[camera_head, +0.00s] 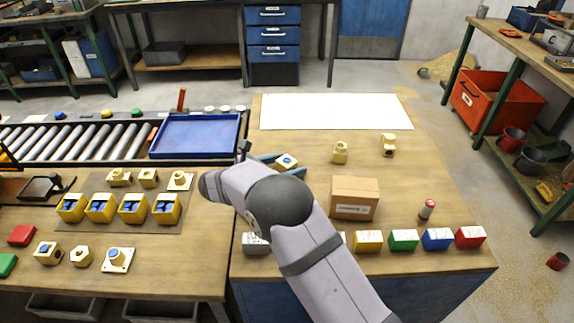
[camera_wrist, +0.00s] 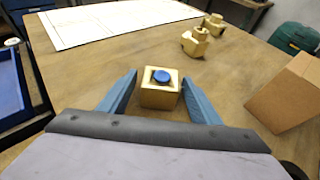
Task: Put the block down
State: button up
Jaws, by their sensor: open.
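The brass block (camera_wrist: 160,95) with a blue round plug on its top sits on the wooden table between the two blue fingers of my gripper (camera_wrist: 160,98) in the wrist view. The fingers are apart, with a visible gap on each side of the block. In the head view the block (camera_head: 286,161) shows between the blue fingers of my gripper (camera_head: 283,164), left of the cardboard box. It looks upright. Its underside is hidden, so contact with the table is not directly visible.
A cardboard box (camera_head: 355,198) stands to the right of the block. Two brass fittings (camera_head: 340,152) (camera_head: 388,145) stand beyond it. A white sheet (camera_head: 336,111) lies at the table's back, and a blue tray (camera_head: 196,136) is to the left. Several coloured blocks line the front edge.

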jog(key=shift+r, duration=0.1)
jog(key=shift+r, duration=0.15)
jog(key=b+v, duration=0.1)
jog(key=v, duration=1.1)
jog(key=shift+b, duration=0.3)
jog(key=shift+d, duration=0.1)
